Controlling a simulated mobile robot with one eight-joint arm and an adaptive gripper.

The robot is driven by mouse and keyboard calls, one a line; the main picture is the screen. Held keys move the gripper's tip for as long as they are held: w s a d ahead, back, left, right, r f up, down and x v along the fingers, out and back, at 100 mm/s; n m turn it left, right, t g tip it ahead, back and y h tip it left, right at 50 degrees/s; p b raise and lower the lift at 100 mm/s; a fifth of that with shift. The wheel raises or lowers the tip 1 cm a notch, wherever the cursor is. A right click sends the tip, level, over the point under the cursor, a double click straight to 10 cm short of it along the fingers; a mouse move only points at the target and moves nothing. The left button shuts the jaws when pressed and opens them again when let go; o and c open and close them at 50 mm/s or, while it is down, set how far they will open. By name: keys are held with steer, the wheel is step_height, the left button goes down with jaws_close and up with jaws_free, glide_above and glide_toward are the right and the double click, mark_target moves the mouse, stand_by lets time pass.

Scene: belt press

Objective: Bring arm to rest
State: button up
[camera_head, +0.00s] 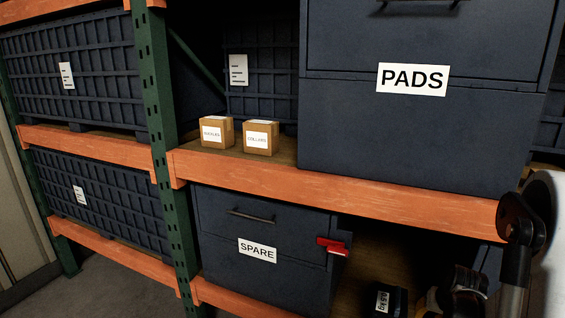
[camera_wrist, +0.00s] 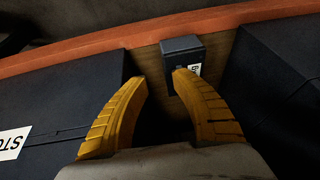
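My gripper (camera_wrist: 159,80) shows in the wrist view with its two yellow fingers apart and nothing between them. A small dark box (camera_wrist: 181,46) with a white label stands on the shelf just beyond the fingertips, nearest the right one. I cannot tell from this view whether that finger touches it. In the head view a small dark box (camera_head: 384,299) with a label ending in "kg" shows on the lower shelf. My arm comes in at the right edge there, and its fingers cannot be made out clearly.
An orange beam (camera_head: 330,182) of the rack runs across the head view. A PADS cabinet (camera_head: 400,140) stands above it, a SPARE cabinet (camera_head: 220,262) with a red piece (camera_head: 333,246) at its corner below. Two cartons (camera_head: 216,132) sit on the upper shelf. Dark cabinets (camera_wrist: 60,95) flank my gripper.

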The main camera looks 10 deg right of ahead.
steer(key=a+r+n+t, duration=0.1)
steer(key=a+r+n, duration=0.2)
steer(key=a+r, duration=1.25)
steer(key=s+a+r+n, duration=0.1)
steer(key=s+a+r, duration=0.2)
steer(key=s+a, duration=0.3)
steer(key=s+a+r+n+t+y, duration=0.1)
steer(key=s+a+r, duration=0.2)
steer(key=s+a, duration=0.4)
steer(key=a, duration=0.2)
steer(key=shift+s+a+r+n+t+y, duration=0.2)
steer(key=shift+s+a+n+t+y, duration=0.1)
steer(key=shift+a+n, duration=0.1)
